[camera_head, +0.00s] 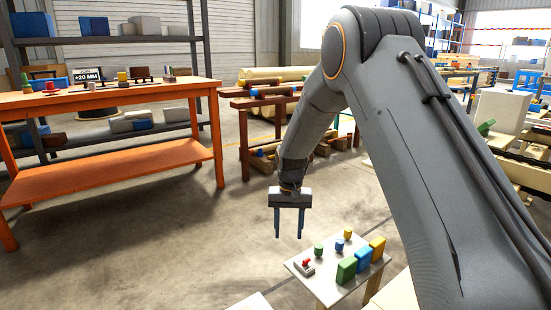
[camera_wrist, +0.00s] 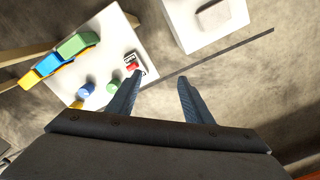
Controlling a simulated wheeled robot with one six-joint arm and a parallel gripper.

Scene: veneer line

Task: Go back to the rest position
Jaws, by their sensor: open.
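My gripper (camera_head: 288,236) hangs from my grey arm, pointing down, with its two blue fingers apart and nothing between them. In the head view it is in the air left of a small white table (camera_head: 327,286). In the wrist view my gripper (camera_wrist: 157,90) also shows open and empty, with bare floor between the fingers.
The small table holds a green block (camera_head: 347,271), a blue block (camera_head: 363,259), a yellow block (camera_head: 378,248), small coloured pieces and a red-topped switch (camera_head: 305,266). An orange workbench (camera_head: 120,160) stands at left. Concrete floor (camera_head: 190,250) between is clear.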

